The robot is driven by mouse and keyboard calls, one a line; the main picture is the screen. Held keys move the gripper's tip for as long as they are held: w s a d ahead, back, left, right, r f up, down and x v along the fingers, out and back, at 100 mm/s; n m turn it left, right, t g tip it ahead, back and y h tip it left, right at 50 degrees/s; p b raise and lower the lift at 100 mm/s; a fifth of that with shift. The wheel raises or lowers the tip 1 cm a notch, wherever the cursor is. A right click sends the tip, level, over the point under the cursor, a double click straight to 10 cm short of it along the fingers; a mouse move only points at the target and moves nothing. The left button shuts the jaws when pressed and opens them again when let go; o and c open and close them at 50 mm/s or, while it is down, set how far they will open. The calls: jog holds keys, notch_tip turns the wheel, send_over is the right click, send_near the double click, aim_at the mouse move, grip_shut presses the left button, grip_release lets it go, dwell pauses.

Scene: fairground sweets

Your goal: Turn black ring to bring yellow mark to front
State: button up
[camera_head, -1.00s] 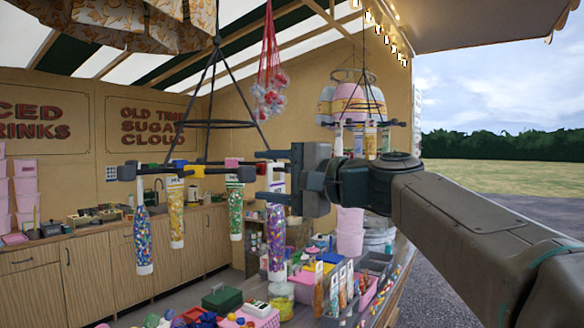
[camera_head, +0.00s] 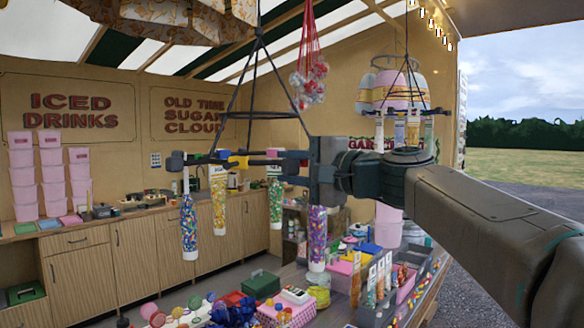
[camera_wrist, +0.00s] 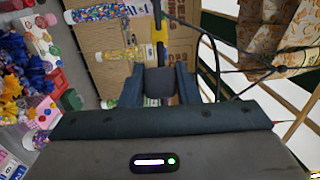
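The black ring (camera_head: 205,160) hangs level on dark cords in the head view, with tubes of coloured sweets below it. Its yellow mark (camera_head: 238,162) is on the near side, left of my gripper (camera_head: 288,166). In the wrist view the yellow mark (camera_wrist: 159,27) lies beyond my fingertips. A dark knob (camera_wrist: 159,82) of the ring sits between the two fingers, which appear to press on both its sides. A blue mark (camera_head: 222,154) lies just left of the yellow one. The ring's right part is hidden behind my gripper.
A second hanging rack (camera_head: 405,112) is at the back right. A red net of balls (camera_head: 310,82) hangs behind the ring. Below are a green box (camera_head: 261,284) and a counter with sweets. Pink tubs (camera_head: 52,168) stand on the left.

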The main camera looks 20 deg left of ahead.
jog(key=shift+w+d+p, duration=1.2)
jog(key=shift+w+d, duration=0.3)
jog(key=shift+w, duration=2.1)
jog(key=shift+w+d+p, duration=1.25)
jog(key=shift+w+d, duration=0.2)
jog(key=shift+w, duration=2.1)
jog(key=shift+w+d+p, duration=1.2)
jog(key=shift+w+d, duration=0.3)
jog(key=shift+w, duration=2.1)
jog(key=o, duration=0.7)
jog(key=b+v, duration=0.4)
jog(key=v, duration=0.6)
